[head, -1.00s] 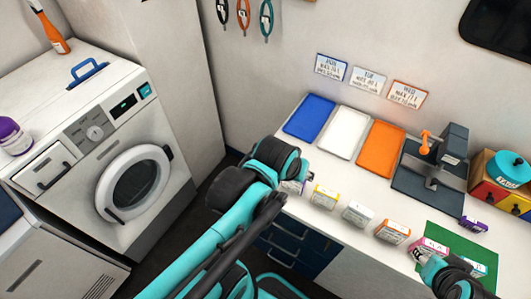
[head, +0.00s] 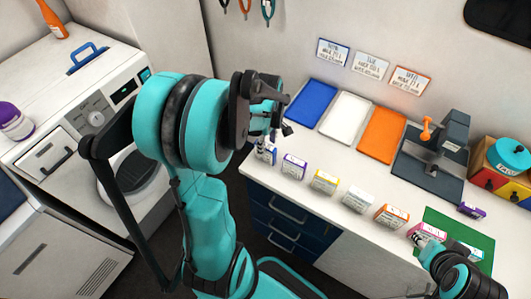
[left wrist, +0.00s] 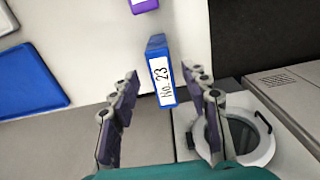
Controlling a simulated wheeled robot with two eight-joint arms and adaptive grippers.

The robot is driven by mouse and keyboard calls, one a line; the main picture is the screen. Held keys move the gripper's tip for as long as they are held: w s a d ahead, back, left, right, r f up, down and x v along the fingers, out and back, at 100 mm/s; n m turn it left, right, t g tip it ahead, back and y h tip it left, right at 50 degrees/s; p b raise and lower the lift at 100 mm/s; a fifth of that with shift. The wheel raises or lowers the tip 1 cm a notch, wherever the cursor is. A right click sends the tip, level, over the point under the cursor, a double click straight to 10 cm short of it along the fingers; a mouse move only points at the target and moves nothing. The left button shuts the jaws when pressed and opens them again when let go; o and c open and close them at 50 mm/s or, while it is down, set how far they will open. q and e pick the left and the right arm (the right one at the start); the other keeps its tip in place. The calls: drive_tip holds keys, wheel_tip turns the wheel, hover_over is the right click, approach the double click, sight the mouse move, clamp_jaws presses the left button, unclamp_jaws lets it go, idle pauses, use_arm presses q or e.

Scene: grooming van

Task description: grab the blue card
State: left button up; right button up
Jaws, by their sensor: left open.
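The blue card (head: 266,152) is a small upright blue block with a white label, at the left end of the counter's front row. In the left wrist view the blue card (left wrist: 161,76) reads "No. 23" and lies between the fingers, with gaps on both sides. My left gripper (left wrist: 164,80) is open and empty. In the head view my left gripper (head: 278,130) is just above and beside the card, partly hidden by its own arm. My right gripper (head: 422,240) is close to the pink card (head: 427,231) at the right; its fingers are too small to judge.
A purple card (head: 293,167) stands beside the blue one, followed by yellow (head: 324,181), white (head: 357,199) and orange (head: 391,215) cards. Behind are blue (head: 311,103), white (head: 344,117) and orange (head: 382,135) trays. A washing machine (head: 60,120) stands left.

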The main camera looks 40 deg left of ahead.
sight(270, 158)
use_arm(q)
drive_tip(key=f, duration=0.2)
drive_tip(key=f+b, duration=0.1)
drive_tip(key=f, duration=0.1)
drive_tip(key=f+b, duration=0.1)
drive_tip(key=shift+s+a+f, duration=0.1)
drive_tip(key=shift+a+f, duration=0.2)
drive_tip(key=shift+f, duration=0.1)
clamp_jaws()
